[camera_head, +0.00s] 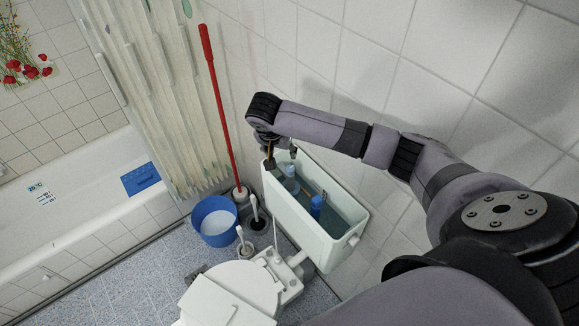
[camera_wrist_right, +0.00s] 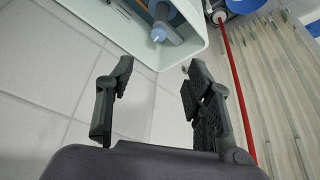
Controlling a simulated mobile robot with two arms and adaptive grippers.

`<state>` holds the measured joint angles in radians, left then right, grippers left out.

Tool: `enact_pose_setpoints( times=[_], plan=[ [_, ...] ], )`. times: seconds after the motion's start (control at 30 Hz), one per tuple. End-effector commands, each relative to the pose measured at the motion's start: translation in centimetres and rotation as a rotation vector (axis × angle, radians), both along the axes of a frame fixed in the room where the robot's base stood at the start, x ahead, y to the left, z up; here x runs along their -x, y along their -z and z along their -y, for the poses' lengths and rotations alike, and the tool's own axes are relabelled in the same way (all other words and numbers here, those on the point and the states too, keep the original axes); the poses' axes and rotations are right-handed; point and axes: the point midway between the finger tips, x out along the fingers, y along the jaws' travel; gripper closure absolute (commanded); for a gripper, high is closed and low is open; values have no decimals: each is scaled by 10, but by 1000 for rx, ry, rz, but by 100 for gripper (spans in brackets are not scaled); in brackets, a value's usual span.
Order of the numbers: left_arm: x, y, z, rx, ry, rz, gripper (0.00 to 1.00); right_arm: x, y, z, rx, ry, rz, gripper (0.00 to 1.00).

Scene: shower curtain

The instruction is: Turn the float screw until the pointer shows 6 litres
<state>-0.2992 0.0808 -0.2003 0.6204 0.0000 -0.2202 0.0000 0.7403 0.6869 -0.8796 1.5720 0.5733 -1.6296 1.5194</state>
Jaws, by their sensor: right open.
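The open white cistern (camera_head: 335,247) hangs on the tiled wall with water inside. A light-blue-topped fitting (camera_head: 290,178) stands at its left end, and a darker blue part (camera_head: 316,205) stands nearer its middle. In the right wrist view a grey fitting with a pale blue cap (camera_wrist_right: 158,35) shows inside the cistern (camera_wrist_right: 195,45). I cannot make out the float screw, the pointer or any litre marks. My right gripper (camera_head: 280,156) is above the cistern's far left end; in the wrist view it is open and empty (camera_wrist_right: 160,70), its fingers apart from the fitting. My left gripper is not in view.
The tiled wall (camera_head: 450,60) runs close behind my right arm. A red-handled pole (camera_head: 220,105), blue bucket (camera_head: 215,222) and brushes stand left of the cistern. The toilet (camera_head: 235,290) is below. A curtain (camera_head: 165,90) and bathtub (camera_head: 85,195) are further left.

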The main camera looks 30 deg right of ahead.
Motion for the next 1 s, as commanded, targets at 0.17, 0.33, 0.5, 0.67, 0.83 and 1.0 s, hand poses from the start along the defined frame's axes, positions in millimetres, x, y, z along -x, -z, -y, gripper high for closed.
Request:
enact_pose_setpoints(
  times=[0.17, 0.33, 0.5, 0.67, 0.83, 1.0],
  plan=[
    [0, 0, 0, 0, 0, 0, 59, -5, 7, 9, 3, 27, 3, 52],
    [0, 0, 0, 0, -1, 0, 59, -11, 35, 17, 4, 25, 2, 52],
    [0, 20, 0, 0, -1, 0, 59, -19, 71, 26, 2, 23, 7, 52],
    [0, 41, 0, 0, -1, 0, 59, -24, 91, 33, 4, 21, 7, 52],
    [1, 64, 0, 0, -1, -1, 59, -29, 109, 39, 4, 21, 7, 52],
    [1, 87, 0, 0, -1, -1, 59, -33, 126, 45, 3, 22, 7, 52]
  ],
)
